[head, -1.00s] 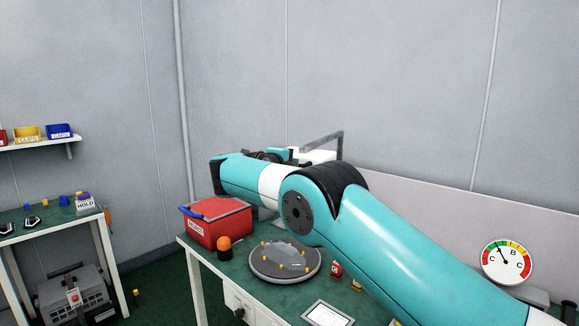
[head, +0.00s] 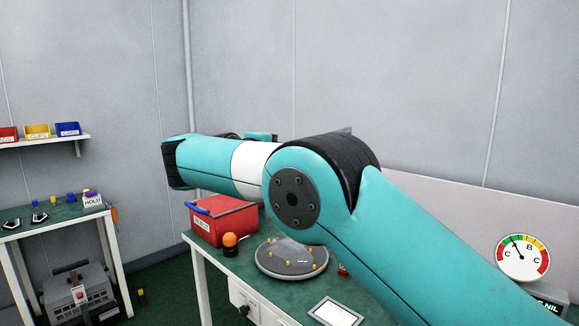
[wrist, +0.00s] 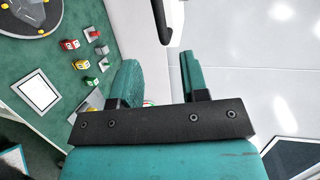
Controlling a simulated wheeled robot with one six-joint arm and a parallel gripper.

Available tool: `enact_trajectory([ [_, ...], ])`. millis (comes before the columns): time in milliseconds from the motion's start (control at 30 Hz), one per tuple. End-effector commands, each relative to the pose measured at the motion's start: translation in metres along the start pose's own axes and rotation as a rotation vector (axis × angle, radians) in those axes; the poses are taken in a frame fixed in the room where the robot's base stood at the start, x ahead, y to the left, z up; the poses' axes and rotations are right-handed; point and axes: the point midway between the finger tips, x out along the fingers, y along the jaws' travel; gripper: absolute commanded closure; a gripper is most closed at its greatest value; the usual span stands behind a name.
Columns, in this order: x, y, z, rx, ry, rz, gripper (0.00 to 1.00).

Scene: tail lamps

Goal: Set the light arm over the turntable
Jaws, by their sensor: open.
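The grey round turntable (head: 270,265) with yellow pegs sits on the green bench top, partly covered by my arm in the head view. It also shows at the top left of the wrist view (wrist: 28,30). The light arm is mostly hidden behind my arm in the head view; only a small grey end (head: 345,131) seems to show. In the wrist view, a black bar (wrist: 160,18) beside a white part, perhaps the light arm, hangs ahead of my gripper. My gripper (wrist: 158,72) is open and empty, its fingers apart from the bar.
A red bin (head: 222,222) and an orange dome (head: 230,239) stand left of the turntable. A white-framed tablet (wrist: 37,93) and small coloured blocks (wrist: 83,65) lie on the bench. A dial gauge (head: 522,258) is at the right.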

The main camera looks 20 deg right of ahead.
Motion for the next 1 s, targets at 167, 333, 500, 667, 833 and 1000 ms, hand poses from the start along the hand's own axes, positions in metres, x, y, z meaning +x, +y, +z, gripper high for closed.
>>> enact_trajectory([
  [167,-0.039,-0.008,0.001,-0.005,-0.001,0.001,0.59],
  [333,-0.052,-0.006,0.001,-0.003,0.000,0.001,0.59],
  [500,-0.058,-0.003,0.000,-0.002,0.000,0.000,0.59],
  [667,-0.058,-0.001,0.000,0.000,0.000,-0.001,0.59],
  [833,-0.058,0.000,0.000,0.000,0.000,0.000,0.66],
  [1000,-0.033,-0.003,0.003,-0.085,-0.045,0.040,1.00],
])
